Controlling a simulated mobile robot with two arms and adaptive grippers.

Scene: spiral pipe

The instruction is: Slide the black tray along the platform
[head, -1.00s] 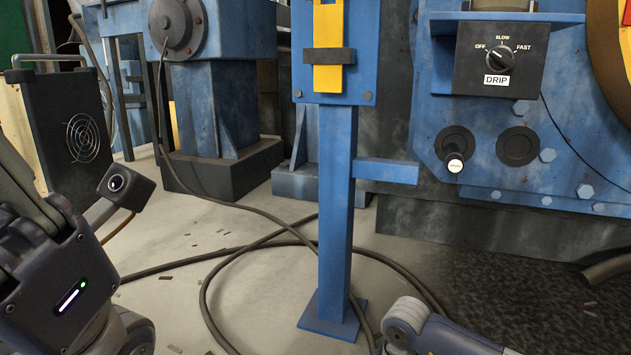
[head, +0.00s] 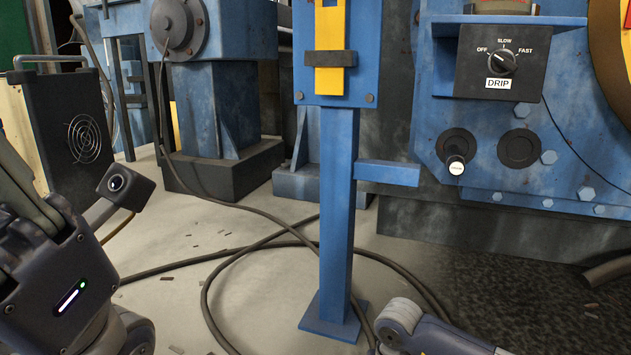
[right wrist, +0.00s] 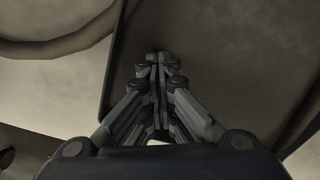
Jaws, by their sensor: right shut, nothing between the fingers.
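A dark, flat, rimmed surface that looks like the black tray (right wrist: 235,50) fills the middle and right of the right wrist view. Its raised edge runs down the left side and shows again at the lower right. My right gripper (right wrist: 158,58) is shut and empty, with its fingertips over this surface near the left edge. I cannot tell whether the tips touch it. The head view shows no tray that I can make out. Only parts of my arms show there, at the left and at the bottom, without the fingers of either gripper.
A blue post (head: 338,220) with a foot plate stands mid-floor. A dark hose (head: 210,290) loops around it, and a hose (right wrist: 50,45) lies beside the tray. A blue machine with a DRIP dial box (head: 500,62) stands at right, a black fan box (head: 75,130) at left.

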